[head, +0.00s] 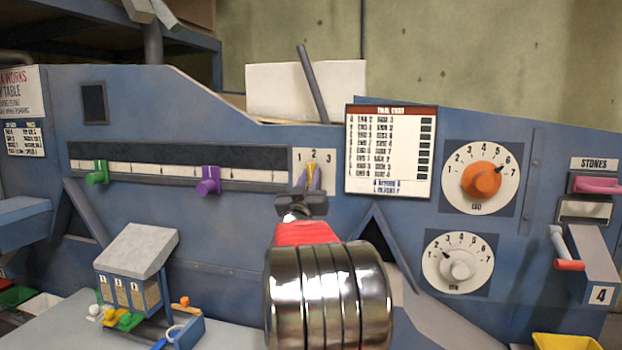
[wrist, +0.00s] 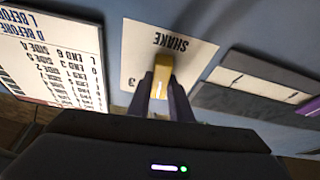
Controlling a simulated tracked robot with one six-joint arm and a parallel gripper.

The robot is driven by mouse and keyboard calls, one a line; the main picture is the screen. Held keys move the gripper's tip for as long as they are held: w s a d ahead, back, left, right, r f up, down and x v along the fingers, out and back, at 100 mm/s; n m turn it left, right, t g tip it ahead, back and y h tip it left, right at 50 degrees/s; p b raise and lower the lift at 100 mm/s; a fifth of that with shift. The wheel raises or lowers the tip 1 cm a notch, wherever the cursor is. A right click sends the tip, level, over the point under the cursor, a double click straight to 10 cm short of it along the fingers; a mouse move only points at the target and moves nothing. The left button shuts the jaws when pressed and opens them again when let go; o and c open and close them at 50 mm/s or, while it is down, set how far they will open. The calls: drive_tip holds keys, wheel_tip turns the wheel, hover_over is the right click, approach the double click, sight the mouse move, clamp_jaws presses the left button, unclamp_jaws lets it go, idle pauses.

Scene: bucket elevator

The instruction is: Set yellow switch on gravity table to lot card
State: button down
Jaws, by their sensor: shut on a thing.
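The yellow switch (head: 315,176) sits on a white plate (head: 327,156) marked 1, 2, 3 on the blue gravity table panel. My gripper (head: 307,180) is shut on the yellow switch, with its fingers on either side. The switch points roughly up in the head view, but the fingers hide part of it and I cannot tell its exact setting. In the wrist view the yellow switch (wrist: 163,72) is between the fingers, and the plate reads SHAKE upside down. The lot card (head: 390,152) hangs right of the plate; its rows are mostly too small to read.
A slider rail with a green knob (head: 97,172) and a purple knob (head: 208,180) is left of the plate. An orange dial (head: 481,179) and a white dial (head: 458,265) are to the right. A pink handle (head: 597,185) and a red-gripped lever (head: 568,262) are at the far right.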

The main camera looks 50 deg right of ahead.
drive_tip(key=n+t+y, duration=0.1)
drive_tip(key=n, duration=0.2)
drive_tip(key=n+t+y, duration=0.1)
drive_tip(key=n, duration=0.1)
drive_tip(key=shift+a+f+n+t, duration=0.1)
drive_tip(key=shift+n+t, duration=0.2)
drive_tip(key=shift+n, duration=0.1)
drive_tip(key=shift+w+n+t+y, duration=0.1)
drive_tip(key=shift+n+t+y, duration=0.3)
drive_tip(key=shift+n, duration=0.85)
drive_tip(key=shift+n+t+y, duration=0.1)
drive_tip(key=shift+n+y, duration=0.6)
drive_tip(key=shift+n, duration=0.55)
drive_tip(key=c, duration=1.6)
unclamp_jaws()
drive_tip(key=shift+s+a, duration=0.3)
drive_tip(key=shift+s, duration=0.05)
drive_tip(key=v, duration=1.3)
drive_tip(key=shift+w+f, duration=0.1)
drive_tip(key=shift+f, duration=0.15)
drive_tip(key=shift+f, duration=0.1)
